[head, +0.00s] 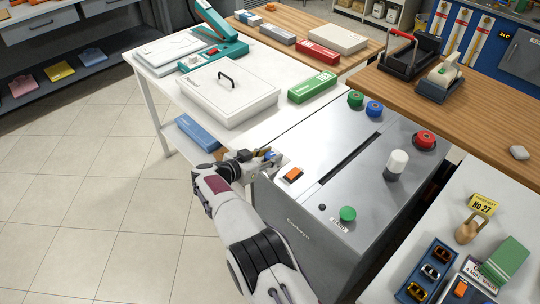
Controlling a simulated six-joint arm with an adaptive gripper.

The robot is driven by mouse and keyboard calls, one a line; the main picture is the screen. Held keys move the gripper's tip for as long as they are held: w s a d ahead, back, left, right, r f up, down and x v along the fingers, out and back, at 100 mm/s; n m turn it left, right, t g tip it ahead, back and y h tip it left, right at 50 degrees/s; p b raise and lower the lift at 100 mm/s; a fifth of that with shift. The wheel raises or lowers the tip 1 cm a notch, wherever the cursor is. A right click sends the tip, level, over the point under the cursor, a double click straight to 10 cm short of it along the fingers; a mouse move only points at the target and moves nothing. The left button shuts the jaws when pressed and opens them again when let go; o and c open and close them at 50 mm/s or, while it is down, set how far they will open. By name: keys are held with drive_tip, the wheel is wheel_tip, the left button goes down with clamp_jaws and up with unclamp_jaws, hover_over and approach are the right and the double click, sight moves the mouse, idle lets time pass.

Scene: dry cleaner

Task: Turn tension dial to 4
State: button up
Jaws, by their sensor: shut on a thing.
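The grey metal machine (352,205) stands at centre right in the head view. No number or pointer on the dial can be read. My arm reaches up from the bottom edge along the machine's left side.
The machine's top carries green (348,214), blue (374,109) and red (425,140) knobs and a white-capped post (397,162). A white lidded box (229,95) sits on the white table behind. A blue tray (420,278) lies at lower right. The floor at left is clear.

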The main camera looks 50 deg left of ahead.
drive_tip(key=shift+w+r, duration=0.1)
drive_tip(key=o, duration=1.1)
drive_tip(key=shift+s, duration=0.25)
drive_tip(key=shift+s+r, duration=0.2)
drive_tip(key=shift+s, duration=0.4)
drive_tip(key=shift+v, duration=5.2)
drive_tip(key=shift+w, duration=0.1)
